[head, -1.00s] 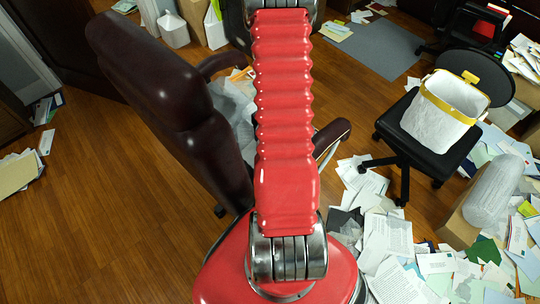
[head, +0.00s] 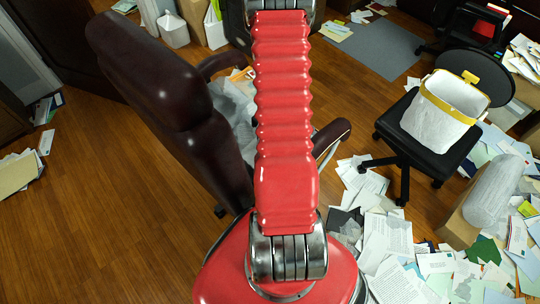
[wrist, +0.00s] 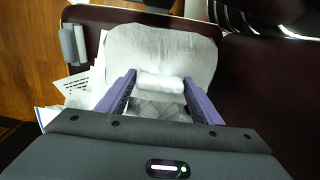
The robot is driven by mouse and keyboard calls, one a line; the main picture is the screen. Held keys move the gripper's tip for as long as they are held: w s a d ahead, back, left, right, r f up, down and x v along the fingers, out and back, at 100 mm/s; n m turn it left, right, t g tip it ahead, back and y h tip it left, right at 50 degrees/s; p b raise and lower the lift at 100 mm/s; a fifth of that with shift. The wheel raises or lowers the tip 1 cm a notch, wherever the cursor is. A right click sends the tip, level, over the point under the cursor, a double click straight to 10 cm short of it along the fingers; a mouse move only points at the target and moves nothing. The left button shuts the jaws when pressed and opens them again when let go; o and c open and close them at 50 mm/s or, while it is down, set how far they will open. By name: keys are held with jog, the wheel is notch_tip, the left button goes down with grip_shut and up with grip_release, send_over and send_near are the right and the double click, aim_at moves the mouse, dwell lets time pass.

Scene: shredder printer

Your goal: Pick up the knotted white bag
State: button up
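The white bag (wrist: 160,45) lies on the dark maroon armchair (wrist: 250,80) in the wrist view. A pale rolled part of it, which looks like the knot (wrist: 160,82), sits between the fingers. My gripper (wrist: 159,80) has its two purple fingers spread apart, one on each side of this part. I see no clear squeeze on it, and contact is hard to tell. In the head view, pale translucent plastic (head: 235,103) shows on the armchair (head: 165,80), left of my red arm. My arm hides the rest of it and my gripper.
A white-lined bin with a yellow rim (head: 440,112) stands on a black chair (head: 425,140) at right. Papers (head: 395,245) cover the floor at right. The wooden floor at left is mostly clear.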

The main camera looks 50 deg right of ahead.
jog(key=c, duration=0.7)
jog(key=shift+o, duration=0.2)
jog(key=shift+r, duration=0.1)
notch_tip(320, 180, up, 28)
dwell(0.5)
dwell(0.4)
